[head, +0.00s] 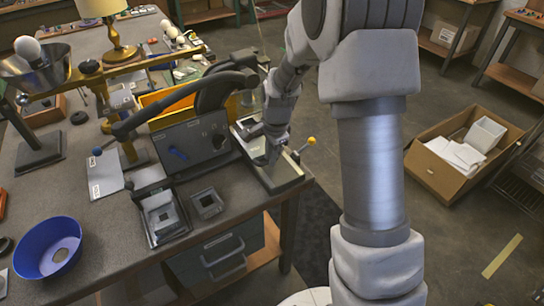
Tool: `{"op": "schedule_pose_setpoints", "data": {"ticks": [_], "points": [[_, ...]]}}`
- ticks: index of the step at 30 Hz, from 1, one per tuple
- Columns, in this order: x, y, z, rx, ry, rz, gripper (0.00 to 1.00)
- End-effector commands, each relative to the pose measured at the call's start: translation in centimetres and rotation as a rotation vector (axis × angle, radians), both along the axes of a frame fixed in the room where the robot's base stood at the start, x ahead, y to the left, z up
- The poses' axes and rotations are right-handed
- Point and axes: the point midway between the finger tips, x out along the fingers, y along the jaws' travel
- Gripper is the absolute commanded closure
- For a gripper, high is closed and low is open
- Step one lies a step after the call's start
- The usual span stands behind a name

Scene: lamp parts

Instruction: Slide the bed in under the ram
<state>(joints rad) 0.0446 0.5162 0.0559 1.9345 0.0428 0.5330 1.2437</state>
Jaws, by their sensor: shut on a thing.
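My gripper (264,160) reaches down at the right corner of the workbench, to the right of an upright dark grey panel (190,146). It is shut on a part of what looks like the bed, a flat grey slide (286,183) lying along the bench edge. The fingertips and the gripped part are mostly hidden by the gripper itself. A lever with an orange ball knob (311,140) stands just right of the gripper. The ram cannot be clearly made out, so I cannot tell how the bed lies to it.
A long dark lever (170,106) runs above the panel. Small square grey trays (207,203) and a blue bowl (54,248) are on the bench (110,262). A brass lamp (118,48) stands at the back. An open cardboard box (440,170) is on the floor at right.

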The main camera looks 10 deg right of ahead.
Motion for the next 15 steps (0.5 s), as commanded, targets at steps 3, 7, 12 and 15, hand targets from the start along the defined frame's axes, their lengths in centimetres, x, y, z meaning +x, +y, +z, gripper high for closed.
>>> {"op": "schedule_pose_setpoints", "data": {"ticks": [3,7,12,15], "points": [[0.63,0.18,0.26,0.002,-0.020,0.000,1.00],[0.65,0.19,0.30,0.002,-0.020,0.000,0.68],[0.49,0.14,0.22,0.002,-0.016,0.000,0.54],[0.43,0.13,0.19,0.001,-0.014,0.000,0.54]]}}
